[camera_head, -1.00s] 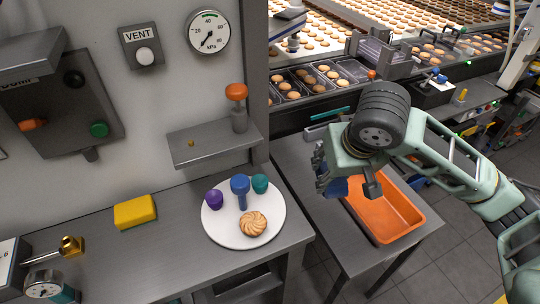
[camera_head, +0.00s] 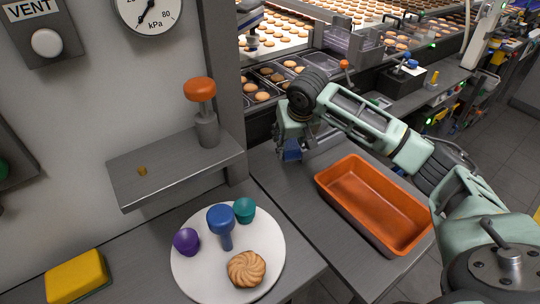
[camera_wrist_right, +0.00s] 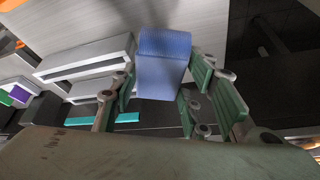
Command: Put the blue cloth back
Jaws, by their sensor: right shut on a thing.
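The blue cloth (camera_head: 292,150) hangs below my right gripper (camera_head: 291,138) in the head view, over the back left part of the grey side table (camera_head: 300,190). In the right wrist view the cloth (camera_wrist_right: 163,65) is a folded blue block between the green finger pads of my right gripper (camera_wrist_right: 160,90), which is shut on it. Whether the cloth touches the table cannot be told. My left gripper is not in view.
An orange bin (camera_head: 335,192), seemingly empty, stands right of the cloth. A white plate (camera_head: 195,285) holds a biscuit (camera_head: 246,268) and purple, blue and teal pieces. A yellow sponge (camera_head: 76,275) lies left. A wall shelf (camera_head: 165,170) and a post (camera_head: 222,90) stand left.

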